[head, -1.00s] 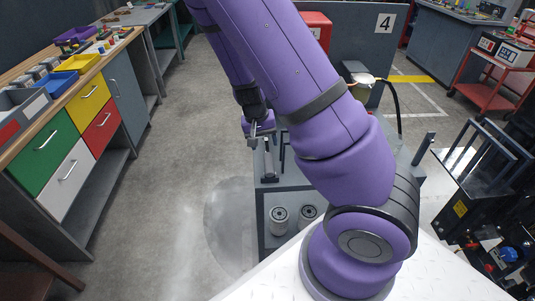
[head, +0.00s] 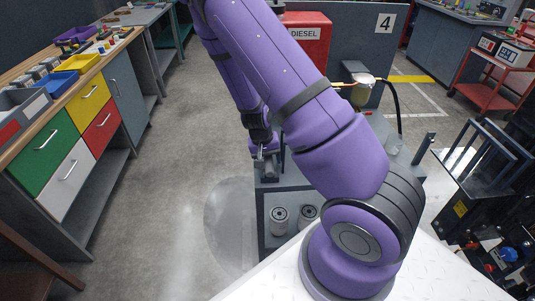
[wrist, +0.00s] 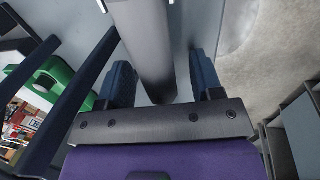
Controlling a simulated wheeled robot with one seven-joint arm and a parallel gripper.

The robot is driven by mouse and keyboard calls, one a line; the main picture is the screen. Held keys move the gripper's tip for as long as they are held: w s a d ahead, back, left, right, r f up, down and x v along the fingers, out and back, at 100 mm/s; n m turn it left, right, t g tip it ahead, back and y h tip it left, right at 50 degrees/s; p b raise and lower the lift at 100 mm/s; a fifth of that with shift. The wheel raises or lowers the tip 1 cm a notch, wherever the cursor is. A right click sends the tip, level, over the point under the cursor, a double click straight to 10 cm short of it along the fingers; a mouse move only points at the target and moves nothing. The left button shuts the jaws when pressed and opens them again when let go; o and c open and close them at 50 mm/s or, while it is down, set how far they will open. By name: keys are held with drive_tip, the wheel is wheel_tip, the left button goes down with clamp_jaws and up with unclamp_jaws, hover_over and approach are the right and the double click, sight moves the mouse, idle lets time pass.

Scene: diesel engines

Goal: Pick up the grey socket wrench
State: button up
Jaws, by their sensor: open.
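The grey socket wrench (wrist: 148,45) appears in the wrist view as a thick grey bar running from the top edge down between my fingers. My gripper (wrist: 161,78) is open, with one dark blue finger on each side of the bar. Gaps show between the bar and both fingers, the wider one on the right. In the head view, my gripper (head: 264,155) is low over the left end of the grey cart (head: 268,184). The wrench cannot be told apart clearly there.
Dark upright bars (wrist: 70,95) and a green object (wrist: 48,82) are left of my gripper in the wrist view. Two metal canisters (head: 279,220) sit on the cart's lower shelf. A red DIESEL cabinet (head: 305,38) stands behind. The floor (head: 185,170) left of the cart is clear.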

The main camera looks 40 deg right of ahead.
drive_tip(key=shift+c, duration=0.4)
clamp_jaws()
drive_tip(key=shift+r, duration=0.1)
